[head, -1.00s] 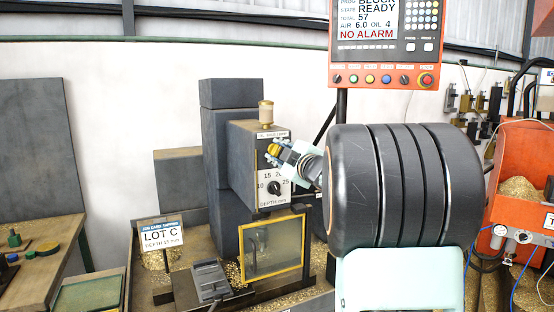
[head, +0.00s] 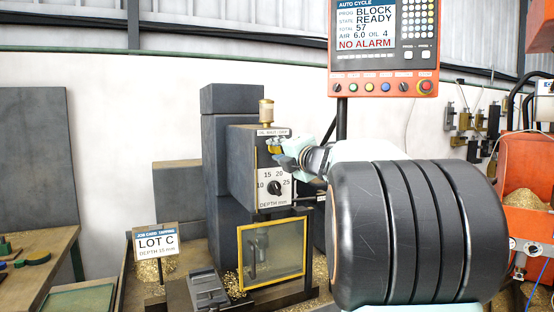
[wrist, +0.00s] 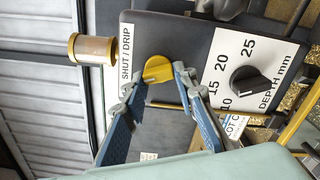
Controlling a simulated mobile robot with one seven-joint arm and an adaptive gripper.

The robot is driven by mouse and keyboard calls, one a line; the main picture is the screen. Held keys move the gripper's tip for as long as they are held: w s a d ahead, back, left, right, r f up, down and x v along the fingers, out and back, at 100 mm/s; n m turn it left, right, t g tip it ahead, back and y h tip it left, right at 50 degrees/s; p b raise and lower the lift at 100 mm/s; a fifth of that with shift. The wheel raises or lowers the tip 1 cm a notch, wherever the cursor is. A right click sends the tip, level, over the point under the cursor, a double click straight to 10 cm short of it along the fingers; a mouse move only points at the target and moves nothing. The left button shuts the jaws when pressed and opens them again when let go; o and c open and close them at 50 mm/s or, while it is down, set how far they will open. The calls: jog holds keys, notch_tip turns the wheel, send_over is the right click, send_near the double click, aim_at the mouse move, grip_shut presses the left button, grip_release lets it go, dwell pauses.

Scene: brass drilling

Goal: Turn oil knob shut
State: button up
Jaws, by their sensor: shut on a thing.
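The yellow oil knob (wrist: 158,69) sits on the grey drill head (head: 240,150), beside the SHUT / DRIP label (wrist: 126,52) in the wrist view. My gripper (wrist: 157,79) has its two blue fingers closed on the sides of the knob. In the head view the gripper (head: 275,147) is at the upper front of the drill head, and its fingertips partly cover the knob. The brass oil cup (head: 266,111) stands upright on top of the drill head; it also shows in the wrist view (wrist: 93,49).
The black depth dial (wrist: 248,85) with its white scale is close to the knob. A yellow-framed guard window (head: 272,252) is below. A LOT C card (head: 156,240) stands at the left. The orange control panel (head: 385,50) is above my arm.

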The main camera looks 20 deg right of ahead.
jog(key=shift+f+n+b, duration=0.2)
jog(key=shift+n+b, duration=1.1)
jog(key=shift+n, duration=0.9)
jog(key=o, duration=1.1)
jog(key=shift+s+r, duration=0.1)
jog(key=s, duration=0.7)
jog(key=shift+s+d, duration=0.2)
